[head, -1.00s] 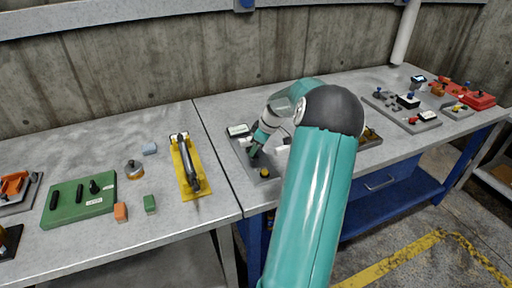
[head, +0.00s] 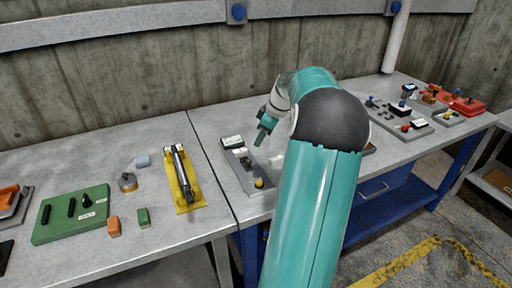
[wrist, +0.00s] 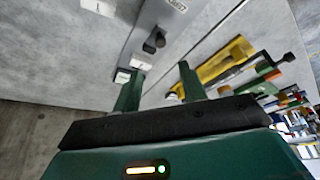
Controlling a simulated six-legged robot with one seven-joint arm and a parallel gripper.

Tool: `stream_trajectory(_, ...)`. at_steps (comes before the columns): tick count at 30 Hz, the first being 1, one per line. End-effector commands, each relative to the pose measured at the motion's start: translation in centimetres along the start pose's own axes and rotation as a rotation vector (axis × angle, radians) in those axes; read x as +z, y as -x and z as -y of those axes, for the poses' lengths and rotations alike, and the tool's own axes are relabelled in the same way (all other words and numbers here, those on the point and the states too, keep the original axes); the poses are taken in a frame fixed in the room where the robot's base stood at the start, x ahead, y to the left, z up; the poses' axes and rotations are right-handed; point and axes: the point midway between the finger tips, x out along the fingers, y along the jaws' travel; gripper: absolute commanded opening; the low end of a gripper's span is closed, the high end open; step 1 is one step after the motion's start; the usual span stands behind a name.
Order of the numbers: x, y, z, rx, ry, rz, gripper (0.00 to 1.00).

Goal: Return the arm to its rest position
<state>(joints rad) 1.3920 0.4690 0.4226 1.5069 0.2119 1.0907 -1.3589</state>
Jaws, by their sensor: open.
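My arm is teal with a dark grey elbow and rises from the bottom of the head view, bent over the right-hand workbench. My gripper (head: 262,133) shows small and partly hidden above the grey control panel (head: 245,170). In the wrist view my gripper (wrist: 160,88) has its two green fingers apart with nothing between them. The grey panel (wrist: 150,25) lies beyond the fingertips there, with a dark knob and white labels. The fingers appear clear of the panel.
A yellow bar fixture (head: 184,178), a green lever box (head: 72,214), and orange (head: 114,226) and green (head: 144,217) blocks are on the left bench. More panels (head: 402,119) and a red box (head: 462,103) are on the right. A concrete wall (head: 130,80) stands behind.

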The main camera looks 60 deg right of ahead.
Motion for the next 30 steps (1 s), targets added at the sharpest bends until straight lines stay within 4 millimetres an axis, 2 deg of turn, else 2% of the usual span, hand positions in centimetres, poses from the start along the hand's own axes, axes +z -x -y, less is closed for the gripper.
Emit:
stream_trajectory(3,0.0,1.5,0.0,0.001,0.000,0.001,0.42)
stream_trajectory(6,0.0,2.1,0.0,0.000,0.000,0.000,0.42)
stream_trajectory(25,-0.1,2.2,0.1,-0.001,0.000,0.001,0.42)
stream_trajectory(28,-1.1,2.2,1.0,-0.001,0.003,0.012,0.42)
stream_trajectory(30,-2.9,2.1,2.7,0.003,0.005,0.031,0.42)
